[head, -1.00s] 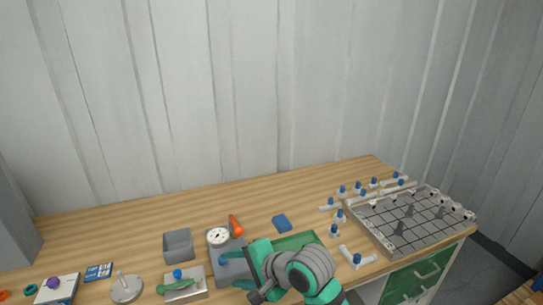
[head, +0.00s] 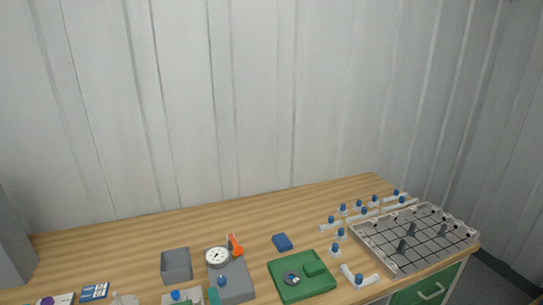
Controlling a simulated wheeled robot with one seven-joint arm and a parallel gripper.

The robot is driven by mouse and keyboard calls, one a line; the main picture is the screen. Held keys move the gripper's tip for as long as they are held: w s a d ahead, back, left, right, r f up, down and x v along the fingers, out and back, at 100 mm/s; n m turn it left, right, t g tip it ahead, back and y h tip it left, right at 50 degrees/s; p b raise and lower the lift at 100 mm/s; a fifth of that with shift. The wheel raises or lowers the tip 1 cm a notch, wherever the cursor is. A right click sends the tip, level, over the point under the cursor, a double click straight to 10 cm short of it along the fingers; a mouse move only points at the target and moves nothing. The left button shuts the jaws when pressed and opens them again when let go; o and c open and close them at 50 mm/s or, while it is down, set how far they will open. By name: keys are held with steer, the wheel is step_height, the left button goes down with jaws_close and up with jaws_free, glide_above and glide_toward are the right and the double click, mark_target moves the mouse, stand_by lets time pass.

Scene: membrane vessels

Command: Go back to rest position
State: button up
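Only a small teal piece (head: 213,296), which looks like the tip of my gripper, shows at the bottom edge of the head view. It is in front of the grey block with a blue knob (head: 232,281). The rest of my arm is out of the picture below. I cannot see whether the fingers are open or shut, or whether they hold anything.
The wooden bench carries a grey bin (head: 176,265), a round dial gauge (head: 217,258), an orange tool (head: 236,246), a blue block (head: 282,242) and a green tray (head: 302,287) with a round grey part (head: 291,279). Several blue-capped fittings stand beside a gridded metal tray (head: 419,258).

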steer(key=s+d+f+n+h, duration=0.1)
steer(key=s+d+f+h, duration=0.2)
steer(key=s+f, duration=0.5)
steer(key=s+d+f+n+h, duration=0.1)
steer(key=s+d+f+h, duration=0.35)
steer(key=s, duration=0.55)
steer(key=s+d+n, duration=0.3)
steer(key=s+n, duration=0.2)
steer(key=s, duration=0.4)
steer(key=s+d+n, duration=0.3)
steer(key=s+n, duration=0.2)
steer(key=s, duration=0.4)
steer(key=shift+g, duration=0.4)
